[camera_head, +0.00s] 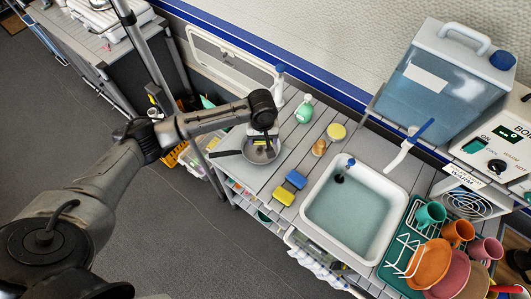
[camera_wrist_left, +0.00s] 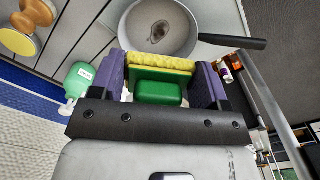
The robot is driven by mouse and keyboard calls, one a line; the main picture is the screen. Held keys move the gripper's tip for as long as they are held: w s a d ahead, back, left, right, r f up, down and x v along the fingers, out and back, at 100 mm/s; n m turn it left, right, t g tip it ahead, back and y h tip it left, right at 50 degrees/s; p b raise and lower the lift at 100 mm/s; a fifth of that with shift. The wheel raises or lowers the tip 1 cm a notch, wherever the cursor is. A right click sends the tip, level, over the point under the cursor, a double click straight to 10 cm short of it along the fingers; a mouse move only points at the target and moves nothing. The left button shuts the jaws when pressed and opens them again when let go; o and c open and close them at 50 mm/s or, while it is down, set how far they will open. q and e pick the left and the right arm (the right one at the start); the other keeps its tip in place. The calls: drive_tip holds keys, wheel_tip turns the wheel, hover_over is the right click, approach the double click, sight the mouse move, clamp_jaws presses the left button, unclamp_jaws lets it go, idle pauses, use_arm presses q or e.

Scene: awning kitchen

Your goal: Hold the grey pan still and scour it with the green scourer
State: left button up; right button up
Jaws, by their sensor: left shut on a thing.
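The grey pan (camera_head: 272,153) sits on the slatted counter, its dark handle (camera_head: 226,153) pointing left. In the left wrist view the pan (camera_wrist_left: 186,28) has a dark brown stain (camera_wrist_left: 160,31) inside on its bottom. My left gripper (camera_head: 262,133) is over the pan. It is shut on the green scourer (camera_wrist_left: 157,93), which has a yellow spongy layer and sits between the purple fingers. The scourer overlaps the pan's rim in the wrist view; I cannot tell whether it touches the pan. My right gripper is in neither view, and nothing of mine shows on the pan handle.
A blue sponge (camera_head: 296,179) and a yellow sponge (camera_head: 283,197) lie right of the pan. A water-filled sink (camera_head: 340,222) is further right, beside a dish rack (camera_head: 402,245) with cups and plates.

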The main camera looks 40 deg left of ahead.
use_arm(q)
drive_tip(key=w+a+f+n+b, duration=0.1)
drive_tip(key=w+a+f+b, duration=0.2)
drive_tip(key=f+b, duration=0.3)
drive_tip(key=shift+w+a+f+b, duration=0.2)
drive_tip(key=shift+a+f+b, duration=0.2)
drive_tip(key=shift+f, duration=0.25)
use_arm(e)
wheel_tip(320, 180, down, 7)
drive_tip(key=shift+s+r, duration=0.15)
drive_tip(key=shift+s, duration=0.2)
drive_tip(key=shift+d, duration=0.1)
